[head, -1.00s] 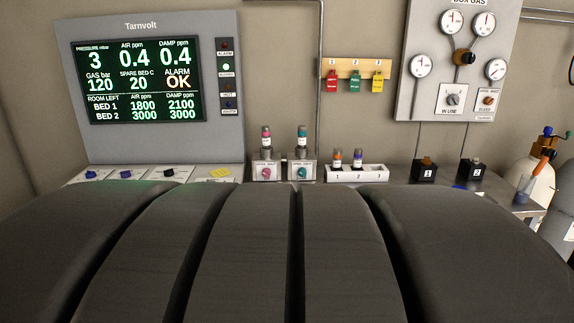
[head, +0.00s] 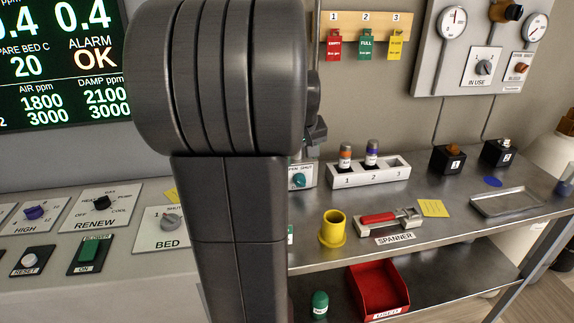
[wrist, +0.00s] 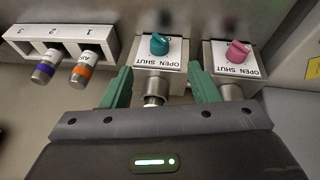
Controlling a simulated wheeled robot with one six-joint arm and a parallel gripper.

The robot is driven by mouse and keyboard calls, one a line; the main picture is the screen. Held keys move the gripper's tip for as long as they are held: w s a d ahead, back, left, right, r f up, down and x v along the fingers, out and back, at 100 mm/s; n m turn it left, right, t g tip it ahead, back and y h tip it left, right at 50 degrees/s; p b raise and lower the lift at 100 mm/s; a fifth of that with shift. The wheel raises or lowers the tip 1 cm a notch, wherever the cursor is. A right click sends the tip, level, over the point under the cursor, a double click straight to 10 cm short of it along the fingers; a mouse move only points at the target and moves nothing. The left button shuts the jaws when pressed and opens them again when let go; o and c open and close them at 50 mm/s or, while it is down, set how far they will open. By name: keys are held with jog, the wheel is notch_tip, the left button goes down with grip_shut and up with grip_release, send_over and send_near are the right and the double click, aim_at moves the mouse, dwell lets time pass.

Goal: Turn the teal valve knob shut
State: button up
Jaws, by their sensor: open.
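The teal valve knob (wrist: 159,44) sits on a white plate lettered OPEN and SHUT, which appears upside down in the wrist view. The knob also shows in the head view (head: 299,180), just right of my arm. Which word it points at is too small to tell. My gripper (wrist: 160,72) is open and empty, its two green fingers spread to the left and right of the teal valve's plate. The knob lies ahead of the fingertips, apart from them.
A similar pink knob (wrist: 238,50) stands close beside the right finger. A white rack (head: 368,172) with two bottles is on the other side. A yellow cup (head: 332,228), a spanner (head: 380,219) in a holder and a metal tray (head: 505,202) are on the bench.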

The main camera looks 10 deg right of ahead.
aim_at(301, 180)
jog(key=x, duration=0.9)
jog(key=w+x, duration=0.1)
jog(key=x, duration=0.3)
jog(key=shift+w+d+f, duration=0.1)
jog(key=shift+w+f, duration=0.05)
jog(key=c, duration=1)
